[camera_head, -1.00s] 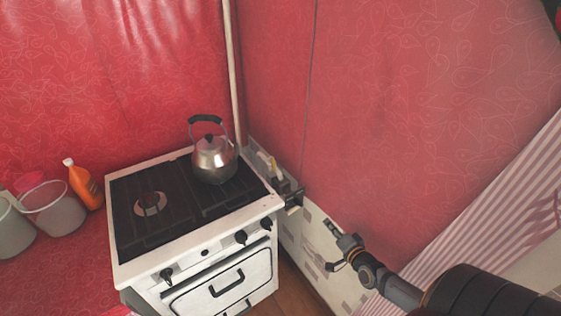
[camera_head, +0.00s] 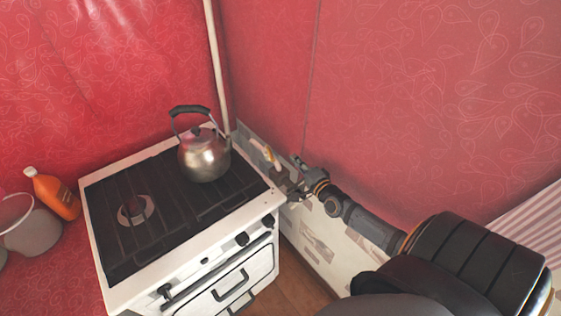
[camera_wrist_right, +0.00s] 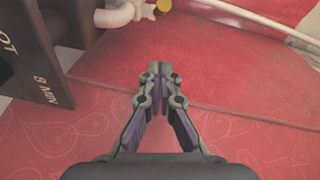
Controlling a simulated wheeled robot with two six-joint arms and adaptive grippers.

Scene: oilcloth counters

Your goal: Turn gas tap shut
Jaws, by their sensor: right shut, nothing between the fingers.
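A small yellow-tipped fitting (camera_head: 270,156), which looks like the gas tap, stands by the wall just behind the stove's right edge. In the right wrist view a yellow end (camera_wrist_right: 164,5) shows at the top edge, beside a white pipe elbow (camera_wrist_right: 120,14); most of it is cut off, so I cannot tell how the tap is turned. My right gripper (camera_head: 300,176) is beside the stove's back right corner, a little right of the fitting. Its fingers (camera_wrist_right: 160,76) are shut and empty, with the yellow end beyond them. My left gripper is out of view.
A white stove (camera_head: 180,262) with a dark hob stands left of my right arm. A steel kettle (camera_head: 204,158) sits on its back right. A dark box (camera_wrist_right: 45,50) is close left of my right fingers. The red wall (camera_head: 420,110) is close on the right.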

